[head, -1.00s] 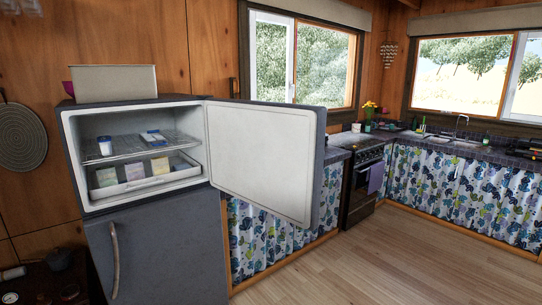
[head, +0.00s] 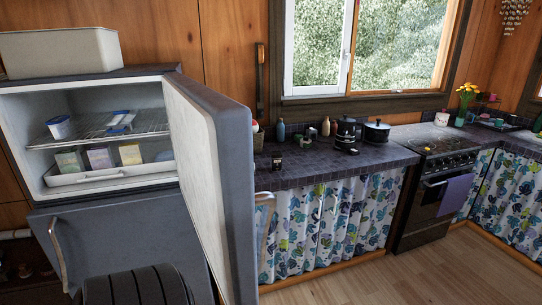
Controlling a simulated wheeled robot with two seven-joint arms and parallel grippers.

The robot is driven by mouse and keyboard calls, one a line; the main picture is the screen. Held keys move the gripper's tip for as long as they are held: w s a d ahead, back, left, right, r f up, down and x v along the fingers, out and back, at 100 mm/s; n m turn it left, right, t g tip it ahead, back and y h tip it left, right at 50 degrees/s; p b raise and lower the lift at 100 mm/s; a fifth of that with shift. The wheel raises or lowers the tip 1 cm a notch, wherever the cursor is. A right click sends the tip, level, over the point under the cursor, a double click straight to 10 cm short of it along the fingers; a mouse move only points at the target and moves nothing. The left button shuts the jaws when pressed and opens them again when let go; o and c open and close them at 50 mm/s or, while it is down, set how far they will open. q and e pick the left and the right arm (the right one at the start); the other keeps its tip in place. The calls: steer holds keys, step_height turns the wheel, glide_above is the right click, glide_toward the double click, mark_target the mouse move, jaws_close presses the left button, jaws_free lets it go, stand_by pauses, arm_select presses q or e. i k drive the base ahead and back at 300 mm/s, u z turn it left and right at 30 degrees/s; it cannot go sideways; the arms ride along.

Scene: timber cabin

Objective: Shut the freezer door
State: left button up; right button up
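The freezer door (head: 215,185) stands wide open, hinged on the right side of the freezer compartment (head: 100,135). I see its pale inner face at a steep angle and its grey edge. A handle (head: 265,222) sticks out on the door's far side. The compartment holds a wire shelf (head: 95,132) with blue-and-white tubs and a white drawer (head: 110,177) with several small boxes. Neither gripper is in view. A dark ribbed part, apparently of my own arm, shows at the bottom left.
The lower fridge door (head: 110,230) is shut. A pale box (head: 60,52) sits on top of the fridge. A tiled counter (head: 330,165) with a curtained front lies behind and right of the open door, then a stove (head: 435,180). Wooden floor (head: 420,275) is clear at right.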

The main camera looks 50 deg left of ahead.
mark_target(211, 132)
steer(key=i, duration=1.5)
steer(key=u, duration=3.4)
steer(key=i, duration=0.5)
steer(key=z, duration=0.05)
steer(key=k, duration=1.1)
steer(key=u, duration=0.25)
